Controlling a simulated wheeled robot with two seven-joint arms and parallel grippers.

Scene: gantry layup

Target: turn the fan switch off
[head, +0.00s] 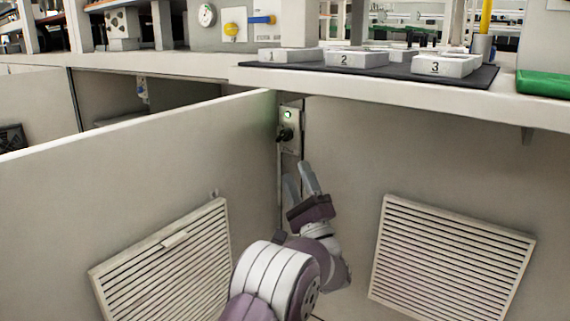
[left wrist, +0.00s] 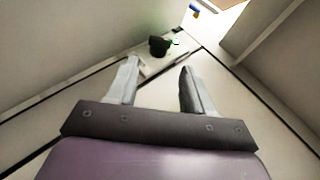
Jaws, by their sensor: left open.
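The fan switch (head: 285,134) is a black knob on a small light plate (head: 290,145), below a lit green lamp (head: 288,115). The plate is mounted upright in the corner between two grey panels. My left gripper (head: 301,180) is just below the plate, with its fingers pointing up toward it. It is open, with nothing between the fingers. In the left wrist view the black knob (left wrist: 158,45) shows ahead, between and beyond the two fingertips (left wrist: 158,66), apart from them. My right gripper is not in view.
Slatted vents are on the left panel (head: 168,265) and the right panel (head: 450,262). Above, a bench edge (head: 420,90) overhangs, carrying a dark mat (head: 400,71) with numbered blocks (head: 358,58) and a green tray (head: 540,84) at right.

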